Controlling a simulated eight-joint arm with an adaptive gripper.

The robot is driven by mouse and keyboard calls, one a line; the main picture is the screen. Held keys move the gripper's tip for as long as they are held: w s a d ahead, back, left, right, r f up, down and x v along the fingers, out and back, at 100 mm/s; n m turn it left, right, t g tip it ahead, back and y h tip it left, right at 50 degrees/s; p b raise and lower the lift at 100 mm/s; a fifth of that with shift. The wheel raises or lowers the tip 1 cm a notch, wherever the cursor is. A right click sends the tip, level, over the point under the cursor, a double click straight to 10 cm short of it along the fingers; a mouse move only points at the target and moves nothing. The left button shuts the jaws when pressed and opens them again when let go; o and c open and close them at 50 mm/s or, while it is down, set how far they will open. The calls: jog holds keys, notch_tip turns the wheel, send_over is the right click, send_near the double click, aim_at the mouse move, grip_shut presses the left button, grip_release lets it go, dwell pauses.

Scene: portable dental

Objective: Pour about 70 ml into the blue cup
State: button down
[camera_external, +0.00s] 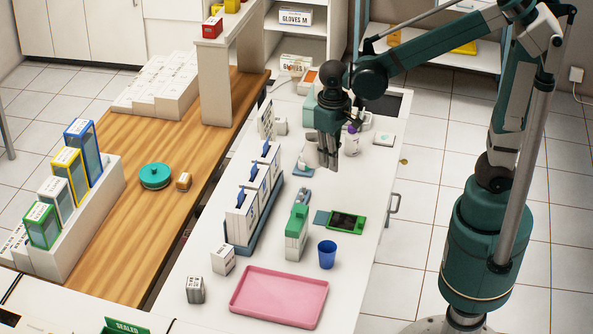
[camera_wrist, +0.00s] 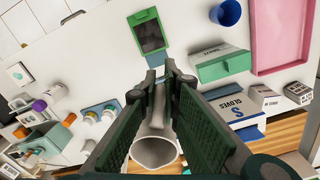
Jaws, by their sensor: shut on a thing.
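The blue cup (camera_external: 327,254) stands upright on the white counter, right of the green-and-white box. It also shows at the top of the wrist view (camera_wrist: 226,13). My gripper (camera_external: 330,163) is over the far part of the counter, well behind the blue cup and apart from it. In the wrist view my gripper (camera_wrist: 161,88) is shut on a whitish-grey jug-like vessel (camera_wrist: 155,152), whose round mouth faces the camera. The vessel is partly hidden by the fingers; I cannot tell what or how much liquid is in it.
A pink tray (camera_external: 278,297) lies at the counter's near end. A green device (camera_external: 347,221) and a green-and-white box (camera_external: 297,235) are near the cup. Glove boxes (camera_external: 243,217) line the left. Small bottles (camera_wrist: 52,93) stand on the counter. Bare counter lies right of the cup.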

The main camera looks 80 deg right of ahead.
jog(key=s+a+m, duration=0.3)
jog(key=a, duration=0.9)
jog(key=s+a+f+m, duration=0.1)
jog(key=s+a+m, duration=0.25)
jog(key=a, duration=0.95)
jog(key=s+a+m, duration=0.2)
jog(key=s+a, duration=0.2)
jog(key=a, duration=0.8)
jog(key=f, duration=1.6)
jog(key=shift+w+d, duration=0.15)
jog(key=shift+w, duration=0.15)
jog(key=shift+d+r, duration=0.1)
jog(key=shift+r, duration=0.05)
jog(key=w+d+r+g+y, duration=0.2)
jog(key=d+r+g+y, duration=0.1)
jog(key=y, duration=0.5)
jog(key=shift+d+r, duration=0.9)
jog(key=shift+d, duration=0.45)
jog(key=shift+w+d+y, duration=0.1)
jog(key=shift+y, duration=0.2)
jog(key=shift+d+r+g+y+b, duration=0.3)
jog(key=shift+r+y+b, duration=0.15)
jog(key=shift+r+y, duration=0.35)
